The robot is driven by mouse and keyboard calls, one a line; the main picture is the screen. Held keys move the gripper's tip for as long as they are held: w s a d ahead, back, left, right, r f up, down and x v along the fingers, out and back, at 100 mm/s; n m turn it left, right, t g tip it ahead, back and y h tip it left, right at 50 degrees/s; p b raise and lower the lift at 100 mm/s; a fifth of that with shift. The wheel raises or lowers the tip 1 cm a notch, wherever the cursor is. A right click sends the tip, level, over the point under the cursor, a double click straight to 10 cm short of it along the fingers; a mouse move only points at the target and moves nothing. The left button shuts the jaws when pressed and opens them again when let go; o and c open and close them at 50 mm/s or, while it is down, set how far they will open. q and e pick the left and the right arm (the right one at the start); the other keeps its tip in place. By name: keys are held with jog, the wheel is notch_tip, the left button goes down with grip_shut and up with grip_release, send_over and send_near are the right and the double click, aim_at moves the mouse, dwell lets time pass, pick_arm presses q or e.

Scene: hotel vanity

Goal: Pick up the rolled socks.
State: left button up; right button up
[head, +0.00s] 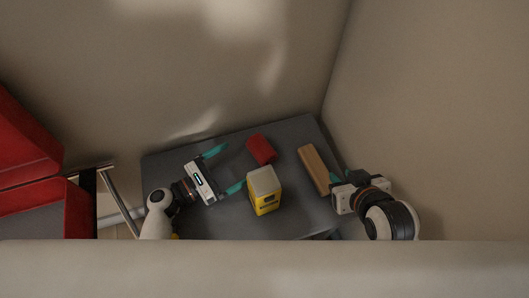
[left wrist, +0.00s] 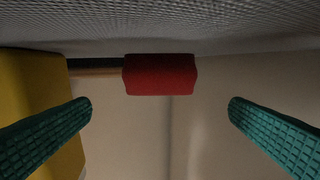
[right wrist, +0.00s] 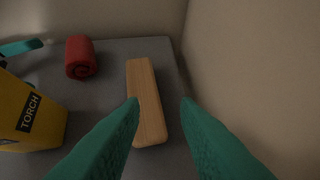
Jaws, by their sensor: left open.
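The rolled socks are a red roll (head: 261,149) lying on the dark grey top, near its back edge. My left gripper (head: 225,169) is open with teal fingers, to the left of the roll and apart from it. In the left wrist view the red roll (left wrist: 160,75) lies ahead, centred between the two spread fingers. The right wrist view shows the roll's spiral end (right wrist: 81,60). My right gripper (head: 341,175) is open and empty at the right, beside a wooden block.
A yellow box marked TORCH (head: 266,202) with a pale top stands close to the left gripper's nearer finger, in front of the roll. The wooden block (head: 313,170) lies right of the roll. Walls (head: 430,110) close in behind and at the right.

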aim_at(270, 141)
pick_arm(q)
jog(key=shift+d+f, duration=0.1)
jog(key=shift+d, duration=0.05)
jog(key=b+x, duration=0.1)
jog(key=x, duration=0.5)
jog(key=shift+w, duration=0.1)
jog(key=shift+r+b+x, duration=0.2)
jog(key=shift+b+x, duration=0.15)
jog(key=shift+x, duration=1.1)
jog(key=shift+r+b+x, duration=0.2)
jog(key=shift+b+x, duration=0.1)
jog(key=shift+x, duration=1.1)
jog(key=c, duration=1)
pick_arm(e)
jog(key=w+a+r+t+y, duration=0.2)
jog(key=w+r+t, duration=0.3)
jog(key=r+t, duration=0.1)
jog(key=shift+w+a+r+t, duration=0.3)
jog(key=shift+w+r, duration=0.05)
jog(key=shift+r, duration=0.45)
